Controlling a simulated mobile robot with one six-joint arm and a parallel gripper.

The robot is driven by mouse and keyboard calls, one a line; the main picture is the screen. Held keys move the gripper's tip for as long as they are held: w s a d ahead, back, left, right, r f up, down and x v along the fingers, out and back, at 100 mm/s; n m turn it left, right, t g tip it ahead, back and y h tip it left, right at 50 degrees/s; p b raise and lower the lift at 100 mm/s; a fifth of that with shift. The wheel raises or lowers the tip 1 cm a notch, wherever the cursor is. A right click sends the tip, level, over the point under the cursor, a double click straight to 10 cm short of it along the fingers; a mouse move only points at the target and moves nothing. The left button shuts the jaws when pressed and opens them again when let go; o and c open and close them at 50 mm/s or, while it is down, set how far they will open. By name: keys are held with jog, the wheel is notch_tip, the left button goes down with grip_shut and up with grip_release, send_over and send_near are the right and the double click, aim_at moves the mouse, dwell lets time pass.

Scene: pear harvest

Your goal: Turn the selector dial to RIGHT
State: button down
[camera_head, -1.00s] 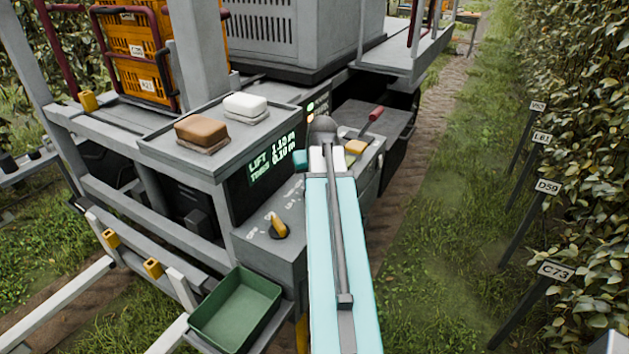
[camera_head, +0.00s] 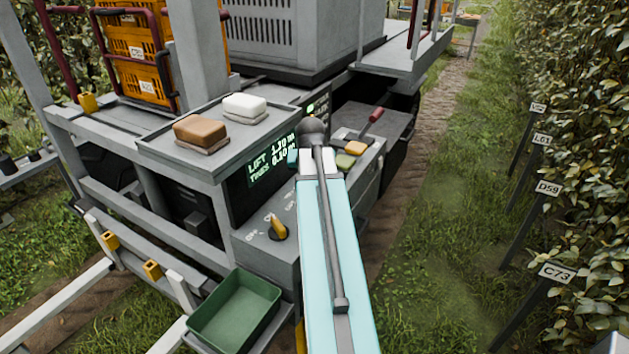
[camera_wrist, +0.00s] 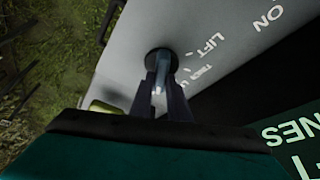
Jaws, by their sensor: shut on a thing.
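The selector dial (camera_wrist: 160,61), a dark round base with a pale metallic stem, stands on the grey control panel (camera_wrist: 205,22) in the wrist view. My gripper (camera_wrist: 160,92) is shut on the stem, with one dark finger on each side. The fingers cover part of the dial, and I cannot read which way it points. White lettering, including LIFT and ON, lies to its right. In the head view my light-blue arm hides the dial and the fingers; only a teal part of my wrist shows beside the arm.
A yellow lever (camera_head: 279,228) stands on the panel left of my arm. A green knob (camera_head: 345,161), a yellow knob (camera_head: 356,148) and a red-handled lever (camera_head: 372,121) are to its right. A lit display (camera_head: 270,160) and a green tray (camera_head: 236,312) are nearby. Grass lies right.

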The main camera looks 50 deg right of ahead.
jog(key=c, duration=1.7)
grip_release()
jog(key=shift+a, duration=0.15)
jog(key=shift+r+b, duration=0.2)
jog(key=shift+b, duration=0.15)
jog(key=shift+a+r, duration=0.1)
jog(key=shift+r, duration=0.1)
jog(key=s+a+b, duration=0.3)
jog(key=s+a, duration=0.2)
jog(key=shift+s+a, duration=0.2)
jog(key=shift+b, duration=0.7)
jog(key=shift+a+b, duration=0.1)
jog(key=shift+b, duration=0.2)
jog(key=shift+s+a+b, duration=0.3)
jog(key=shift+b, duration=0.85)
